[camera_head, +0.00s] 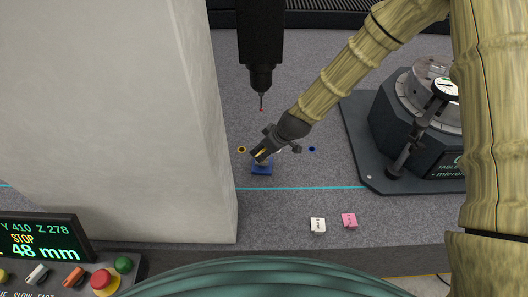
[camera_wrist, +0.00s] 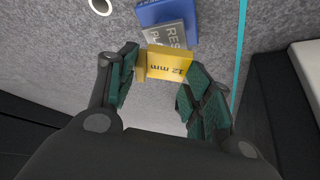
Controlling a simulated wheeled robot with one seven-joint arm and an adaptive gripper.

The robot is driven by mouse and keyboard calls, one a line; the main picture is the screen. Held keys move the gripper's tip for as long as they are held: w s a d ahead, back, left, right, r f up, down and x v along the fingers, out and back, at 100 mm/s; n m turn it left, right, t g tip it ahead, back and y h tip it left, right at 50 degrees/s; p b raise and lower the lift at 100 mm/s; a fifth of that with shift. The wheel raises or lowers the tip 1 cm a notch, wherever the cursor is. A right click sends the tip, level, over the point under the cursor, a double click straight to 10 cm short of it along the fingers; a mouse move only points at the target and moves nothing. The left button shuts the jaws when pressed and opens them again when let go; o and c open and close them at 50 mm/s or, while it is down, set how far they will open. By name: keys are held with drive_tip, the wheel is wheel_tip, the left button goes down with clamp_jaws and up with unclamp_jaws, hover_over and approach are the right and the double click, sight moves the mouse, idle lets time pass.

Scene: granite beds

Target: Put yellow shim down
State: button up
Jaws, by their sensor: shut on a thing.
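The yellow shim (camera_wrist: 168,66), marked "12 mm", is between the green-padded fingers of my gripper (camera_wrist: 160,92) in the wrist view. In the head view my gripper (camera_head: 266,150) is shut on the shim, of which only a small yellow bit (camera_head: 262,153) shows. A blue block (camera_wrist: 165,12) with a grey lettered plate (camera_wrist: 168,38), partly covered by the shim, lies just beyond it. The blue block also shows in the head view (camera_head: 262,169), directly below the gripper tip. I cannot tell whether the shim touches the plate.
A dark probe column (camera_head: 261,45) with a red tip hangs behind my gripper. Yellow (camera_head: 241,149) and blue (camera_head: 312,149) rings mark the granite. A grey pillar (camera_head: 110,110) stands left, a dark fixture (camera_head: 415,125) right.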

drive_tip(key=shift+f+p, duration=0.4)
drive_tip(key=shift+f, duration=0.9)
drive_tip(key=shift+f, duration=0.15)
drive_tip(key=o, duration=1.1)
drive_tip(key=shift+o, duration=0.2)
drive_tip(key=shift+d+r, duration=0.1)
drive_tip(key=shift+r, duration=0.15)
drive_tip(key=shift+d+r, duration=0.1)
drive_tip(key=shift+r, duration=0.2)
drive_tip(key=b+v, duration=0.2)
drive_tip(key=v, duration=0.9)
drive_tip(key=shift+s, duration=0.15)
